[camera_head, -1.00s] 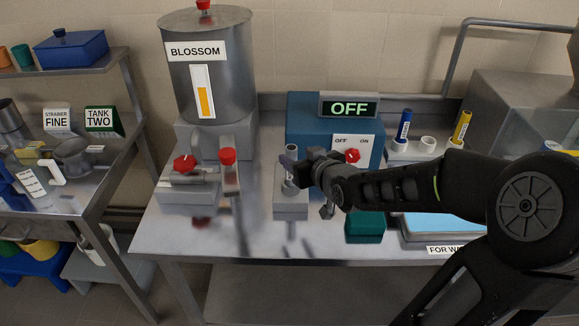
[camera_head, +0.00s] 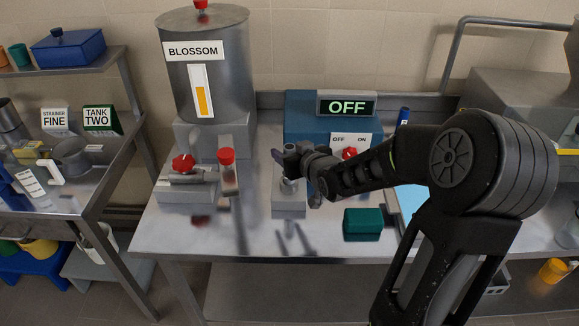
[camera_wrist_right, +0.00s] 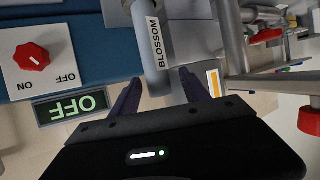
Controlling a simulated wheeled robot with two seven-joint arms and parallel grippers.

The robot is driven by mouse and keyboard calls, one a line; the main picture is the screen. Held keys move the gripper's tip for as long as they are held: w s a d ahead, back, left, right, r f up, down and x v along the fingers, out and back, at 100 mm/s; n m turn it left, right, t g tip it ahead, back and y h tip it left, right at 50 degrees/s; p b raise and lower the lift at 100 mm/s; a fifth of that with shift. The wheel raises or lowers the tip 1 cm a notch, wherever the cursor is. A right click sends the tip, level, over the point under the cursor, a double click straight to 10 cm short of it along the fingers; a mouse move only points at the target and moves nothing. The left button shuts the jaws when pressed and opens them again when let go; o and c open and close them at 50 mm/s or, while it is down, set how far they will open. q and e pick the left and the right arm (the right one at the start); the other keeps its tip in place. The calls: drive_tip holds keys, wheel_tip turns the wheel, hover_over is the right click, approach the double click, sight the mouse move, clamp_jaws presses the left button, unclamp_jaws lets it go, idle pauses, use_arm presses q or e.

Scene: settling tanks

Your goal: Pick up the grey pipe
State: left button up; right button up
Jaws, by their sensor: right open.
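The grey pipe (camera_wrist_right: 148,62) shows in the right wrist view as an upright-looking cylinder with a BLOSSOM label along it. Its end reaches between the two fingers of my right gripper (camera_wrist_right: 160,92), with gaps visible on both sides. In the head view the pipe (camera_head: 288,186) is mostly hidden behind my right gripper (camera_head: 282,158). It stands in a grey block (camera_head: 289,205) on the steel table. My right gripper is open around the pipe's upper part. My left gripper is not in view.
A BLOSSOM tank (camera_head: 208,70) with a red-knobbed valve (camera_head: 184,163) stands to the left. Behind is a blue control box (camera_head: 300,115) with a red knob (camera_head: 349,154) and an OFF display (camera_head: 347,104). A green box (camera_head: 362,222) lies to the right.

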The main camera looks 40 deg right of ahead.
drive_tip(key=shift+x, duration=1.6)
clamp_jaws()
drive_tip(key=shift+r, duration=0.1)
idle(0.5)
